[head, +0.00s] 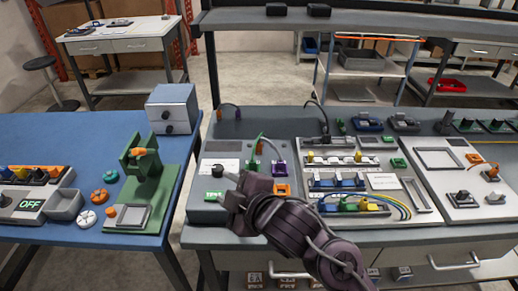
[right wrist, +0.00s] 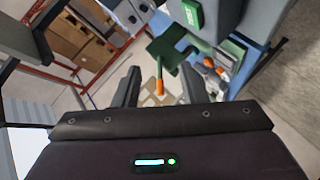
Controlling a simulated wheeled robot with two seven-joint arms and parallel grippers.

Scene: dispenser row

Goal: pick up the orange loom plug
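Several orange pieces show, and I cannot tell for sure which is the loom plug. A small orange piece (head: 219,115) with a thin cable stands at the back left of the grey bench. An orange block (head: 282,190) sits on the grey panel below a purple block (head: 279,169). My right gripper (head: 232,204) is over the front of this panel, hiding part of it. My left gripper is not in view.
A green stand (head: 150,185) with an orange part and a grey box (head: 173,108) are on the blue table at left. A gap separates it from the grey bench (head: 225,236). A connector board (head: 413,207) and a framed panel (head: 458,190) fill the bench at right.

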